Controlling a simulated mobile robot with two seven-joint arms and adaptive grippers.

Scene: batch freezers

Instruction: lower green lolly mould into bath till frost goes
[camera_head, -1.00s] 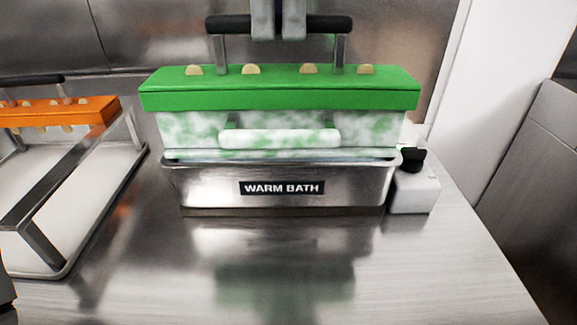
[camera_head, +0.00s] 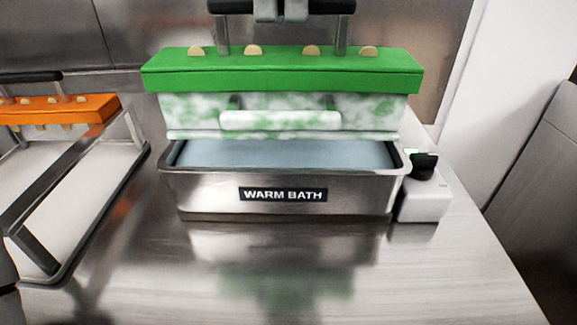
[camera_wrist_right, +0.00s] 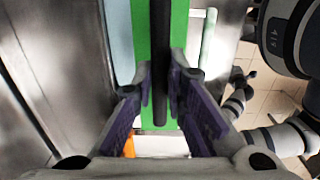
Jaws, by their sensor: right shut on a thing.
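The green lolly mould (camera_head: 282,78) hangs level above the steel warm bath (camera_head: 215,190). Its green top has several pale stick ends. Its body below is mottled white frost (camera_head: 190,107) with green patches, and the front bar is mostly white. The mould's underside is above the bath's rim, and pale blue water (camera_head: 280,155) shows beneath it. My right gripper (camera_head: 281,10) is shut on the mould's black handle, at the top edge. In the right wrist view, the handle (camera_wrist_right: 160,60) runs between its fingers (camera_wrist_right: 160,95). My left gripper's fingers do not show.
An orange mould (camera_head: 60,110) stands in a framed white tray (camera_head: 75,210) at the left. A small white box with a black knob (camera_head: 424,205) sits against the bath's right side. The steel counter (camera_head: 300,285) in front is clear. A white wall (camera_head: 490,90) rises at the right.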

